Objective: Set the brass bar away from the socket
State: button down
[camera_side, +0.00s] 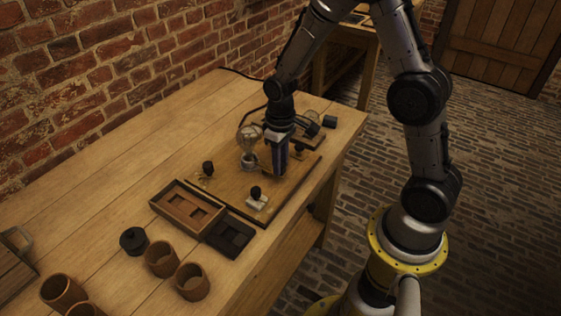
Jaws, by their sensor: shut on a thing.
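My gripper (280,168) points down over the right part of the wooden board (222,187), its fingers low near the board. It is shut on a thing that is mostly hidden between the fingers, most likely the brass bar. I cannot see the bar clearly anywhere else. A clear glass bulb (249,136) stands upright in a small socket (249,160) on the board, just left of my gripper. The gap between the fingers and the socket is small. I cannot tell whether the held thing touches the board.
Black-knobbed pieces (207,171) and (256,193) stand on the board. In front are a brown wooden tray (160,201), a dark tray (231,237), a black lidded piece (133,241) and several brown jars (192,281). Apparatus with wires (312,129) stands behind.

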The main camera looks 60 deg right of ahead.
jog(key=shift+s, duration=1.35)
jog(key=c, duration=0.6)
grip_release()
jog(key=shift+c, duration=0.2)
jog(key=shift+r, duration=0.1)
notch_tip(320, 180, up, 14)
